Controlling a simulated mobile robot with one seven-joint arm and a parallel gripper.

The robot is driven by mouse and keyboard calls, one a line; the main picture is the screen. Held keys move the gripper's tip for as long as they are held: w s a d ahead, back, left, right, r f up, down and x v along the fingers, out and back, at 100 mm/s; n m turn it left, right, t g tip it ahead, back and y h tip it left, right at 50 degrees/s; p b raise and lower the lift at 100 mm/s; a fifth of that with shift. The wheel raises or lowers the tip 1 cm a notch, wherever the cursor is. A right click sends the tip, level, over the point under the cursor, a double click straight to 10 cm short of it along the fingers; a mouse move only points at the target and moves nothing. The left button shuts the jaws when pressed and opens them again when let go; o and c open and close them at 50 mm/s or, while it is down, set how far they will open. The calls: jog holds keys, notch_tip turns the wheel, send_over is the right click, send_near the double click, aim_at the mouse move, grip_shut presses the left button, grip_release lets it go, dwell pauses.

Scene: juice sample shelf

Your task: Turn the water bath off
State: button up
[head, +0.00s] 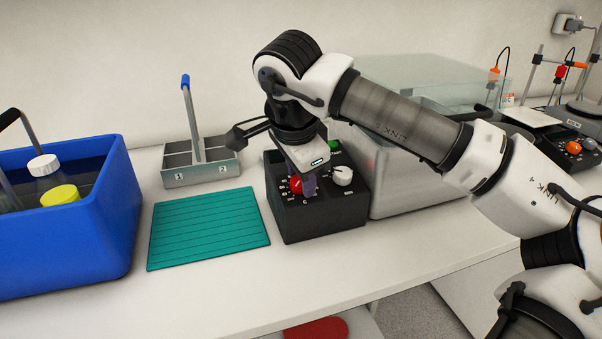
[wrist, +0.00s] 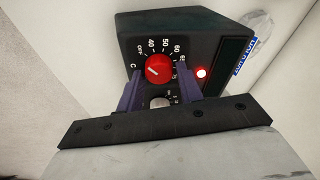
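The water bath's black control box (head: 325,222) stands in front of its clear-lidded tank (head: 410,185). Its red dial knob (head: 296,185) is in the wrist view too (wrist: 158,68), ringed by markings with OFF at upper left and numbers around it. A small red lamp (wrist: 201,73) beside the dial is lit. A pale knob (head: 343,175) sits to the right of the red one. My gripper (head: 309,185) points down at the box face. In the wrist view its purple fingers (wrist: 160,82) are apart, one on each side of the red knob. Contact with the knob cannot be told.
A teal mat (head: 208,228) lies left of the box. A blue crate (head: 105,225) with bottles stands further left. A metal rack (head: 200,175) with a blue-tipped handle is behind the mat. Other equipment (head: 575,145) stands at the right. The front bench strip is clear.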

jog(key=shift+o, duration=1.4)
jog(key=v, duration=1.3)
jog(key=shift+r, duration=0.4)
jog(key=shift+s, duration=0.1)
